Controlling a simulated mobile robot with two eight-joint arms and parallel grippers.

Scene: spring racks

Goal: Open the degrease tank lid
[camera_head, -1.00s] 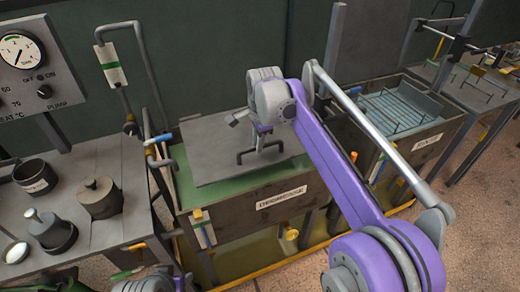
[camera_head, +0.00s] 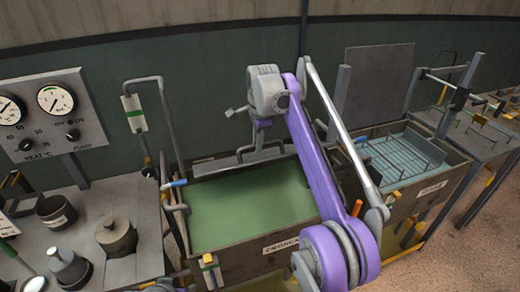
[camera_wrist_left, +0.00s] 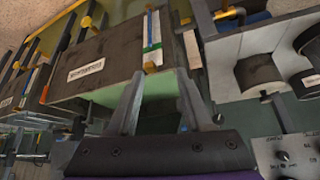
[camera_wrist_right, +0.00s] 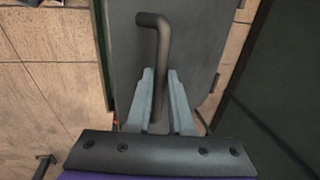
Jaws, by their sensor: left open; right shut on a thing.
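The degrease tank (camera_head: 262,262) is in the middle of the head view, with green liquid (camera_head: 235,208) open to view. Its grey lid (camera_head: 212,168) is raised at the back and shows as a thin strip, nearly edge-on. My right gripper (camera_head: 258,138) is over the back of the tank, shut on the lid's dark bar handle (camera_head: 240,154). In the right wrist view the fingers (camera_wrist_right: 159,95) close around the handle (camera_wrist_right: 156,45), with the lid's flat face (camera_wrist_right: 195,50) behind it. My left gripper (camera_wrist_left: 160,92) is open and empty, near the tank's side (camera_wrist_left: 105,65) in the left wrist view.
A control panel (camera_head: 45,115) with gauges and a bench with several dark pots (camera_head: 115,237) stand left. Pipes (camera_head: 165,115) rise at the tank's back left. A rinse tank (camera_head: 432,190) with an upright lid (camera_head: 372,85) stands right. A wall runs behind.

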